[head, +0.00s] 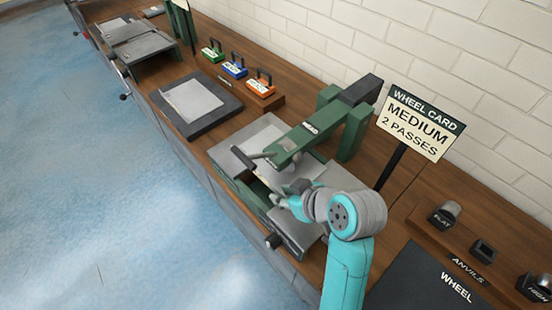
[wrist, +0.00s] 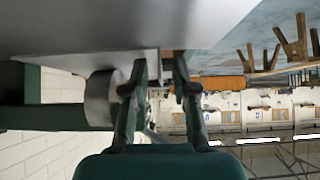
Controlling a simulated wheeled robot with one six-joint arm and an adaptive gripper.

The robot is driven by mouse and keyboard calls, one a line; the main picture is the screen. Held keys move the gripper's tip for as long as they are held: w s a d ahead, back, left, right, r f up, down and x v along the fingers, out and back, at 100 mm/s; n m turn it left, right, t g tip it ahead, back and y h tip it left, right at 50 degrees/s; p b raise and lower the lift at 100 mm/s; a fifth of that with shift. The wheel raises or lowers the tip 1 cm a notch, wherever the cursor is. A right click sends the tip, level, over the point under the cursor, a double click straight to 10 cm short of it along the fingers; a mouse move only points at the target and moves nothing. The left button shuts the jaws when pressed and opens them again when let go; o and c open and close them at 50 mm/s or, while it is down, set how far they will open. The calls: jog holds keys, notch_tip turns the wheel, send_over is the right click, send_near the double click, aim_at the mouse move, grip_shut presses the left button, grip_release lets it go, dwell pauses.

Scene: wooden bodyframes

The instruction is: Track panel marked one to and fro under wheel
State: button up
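The wheel machine (head: 331,127) has a green arm reaching over the bench, with a dark cross handle at its end. Flat grey sheet metal (head: 254,133) lies under and beside that arm. A second light grey panel (head: 193,101) lies on a dark mat. No number one is readable on either. My gripper (head: 283,203) is low at the front of the machine, close to the grey metal there. In the wrist view a grey sheet (wrist: 130,24) spans the top, and a round metal wheel (wrist: 101,98) is left of my fingers (wrist: 163,68). The fingers have a gap, but their contact with metal is unclear.
A sign (head: 419,123) reads "WHEEL CARD MEDIUM 2 PASSES". Green, blue and orange handled blocks (head: 235,68) stand behind the mat (head: 222,116). Anvils (head: 445,214) and a dark mat labelled WHEEL (head: 425,286) are at right. The blue floor (head: 90,190) is clear.

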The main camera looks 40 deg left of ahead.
jog(key=shift+c, duration=0.2)
grip_shut()
jog(key=shift+d, duration=0.1)
jog(key=shift+s+d, duration=0.15)
jog(key=shift+d, duration=1.5)
jog(key=shift+s+d, duration=0.1)
jog(key=shift+d, duration=1.55)
